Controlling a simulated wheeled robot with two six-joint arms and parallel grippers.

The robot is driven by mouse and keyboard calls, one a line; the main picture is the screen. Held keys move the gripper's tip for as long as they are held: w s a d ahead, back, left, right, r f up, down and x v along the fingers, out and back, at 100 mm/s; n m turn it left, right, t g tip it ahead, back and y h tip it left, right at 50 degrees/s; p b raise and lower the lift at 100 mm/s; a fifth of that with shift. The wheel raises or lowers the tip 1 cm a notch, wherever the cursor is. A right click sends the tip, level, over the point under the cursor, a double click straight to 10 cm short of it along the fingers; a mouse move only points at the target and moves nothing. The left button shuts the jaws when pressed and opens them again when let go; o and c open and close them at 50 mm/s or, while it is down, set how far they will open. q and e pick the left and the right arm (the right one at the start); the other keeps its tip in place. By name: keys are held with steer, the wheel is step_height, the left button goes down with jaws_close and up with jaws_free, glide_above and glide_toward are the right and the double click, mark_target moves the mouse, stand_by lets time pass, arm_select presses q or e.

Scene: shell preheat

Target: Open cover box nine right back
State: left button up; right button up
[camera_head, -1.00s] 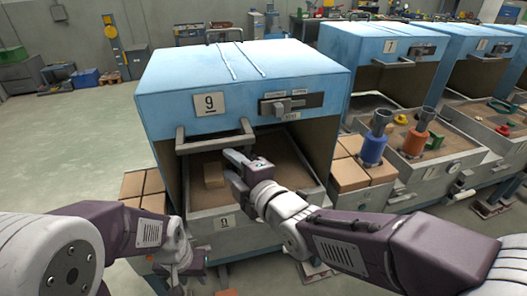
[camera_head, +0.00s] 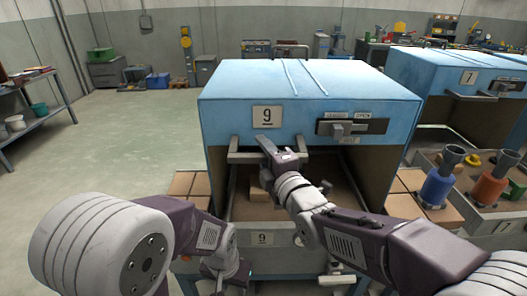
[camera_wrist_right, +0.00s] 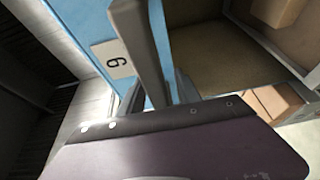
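Box nine's blue cover (camera_head: 300,85) is a large hood with a "9" plate, and its front opening shows the interior. My right gripper (camera_head: 270,146) is at this handle. In the right wrist view the handle bar (camera_wrist_right: 147,55) passes between the fingers of my right gripper (camera_wrist_right: 158,92), which look apart with a gap beside the bar; contact is unclear. My left gripper (camera_head: 226,284) is low in front of the box, its fingers mostly hidden.
A slotted latch plate (camera_head: 352,128) is on the cover's right front. Brown blocks (camera_head: 190,185) stand beside the box, and one (camera_head: 260,190) lies inside. Box seven (camera_head: 460,75) stands to the right with blue and orange cylinders in front. Floor at left is clear.

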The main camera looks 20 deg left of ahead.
jaws_close()
stand_by(1.4)
